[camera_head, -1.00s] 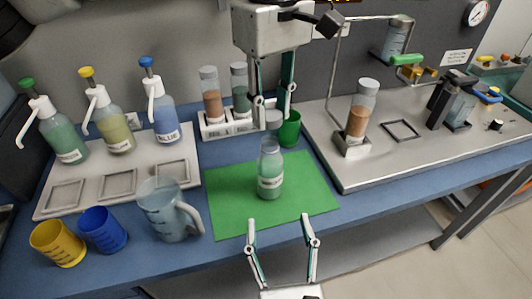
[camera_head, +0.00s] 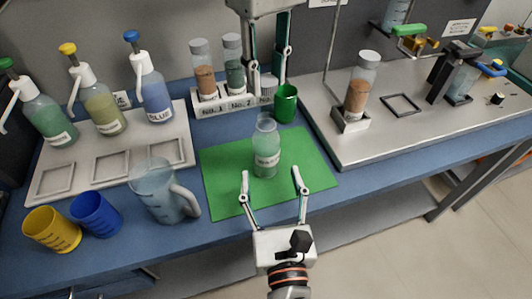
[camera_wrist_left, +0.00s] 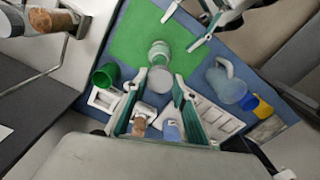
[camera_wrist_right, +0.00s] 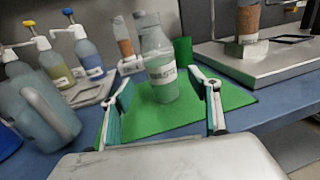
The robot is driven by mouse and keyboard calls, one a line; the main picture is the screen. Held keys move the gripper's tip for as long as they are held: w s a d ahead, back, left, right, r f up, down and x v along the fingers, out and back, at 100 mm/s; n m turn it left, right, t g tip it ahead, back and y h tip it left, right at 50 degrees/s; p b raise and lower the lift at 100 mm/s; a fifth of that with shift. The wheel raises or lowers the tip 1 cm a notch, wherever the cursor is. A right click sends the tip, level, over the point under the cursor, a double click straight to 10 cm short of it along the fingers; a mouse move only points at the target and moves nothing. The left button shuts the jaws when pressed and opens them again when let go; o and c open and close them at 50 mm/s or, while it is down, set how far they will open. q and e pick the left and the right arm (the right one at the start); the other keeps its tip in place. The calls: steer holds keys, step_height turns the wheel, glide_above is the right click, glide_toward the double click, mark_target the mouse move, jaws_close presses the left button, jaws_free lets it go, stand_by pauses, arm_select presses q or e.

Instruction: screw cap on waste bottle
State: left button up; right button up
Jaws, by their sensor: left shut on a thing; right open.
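The clear waste bottle (camera_head: 266,150), with pale green liquid and a white label, stands upright on the green mat (camera_head: 222,180). Its neck shows no cap. My left gripper (camera_head: 266,86) is above and behind the bottle. It is shut on the round grey cap (camera_wrist_left: 160,79), apart from the bottle, which shows beyond it in the left wrist view (camera_wrist_left: 160,50). My right gripper (camera_head: 270,173) is open, low and just in front of the bottle. In the right wrist view the bottle (camera_wrist_right: 161,75) stands upright between and beyond its fingers.
A green cup (camera_head: 286,108) and a rack with capped sample bottles (camera_head: 203,72) stand behind the mat. A jug (camera_head: 157,190) stands left of the mat, with yellow (camera_head: 52,230) and blue (camera_head: 96,214) cups. Pump bottles stand at the back left. A metal platform (camera_head: 350,145) is at right.

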steer(key=w, duration=0.5)
steer(key=w+a, duration=0.1)
steer(key=w, duration=0.2)
steer(key=c, duration=1.7)
arm_select(q)
glide_above(267, 124)
steer(key=shift+f, duration=2.5)
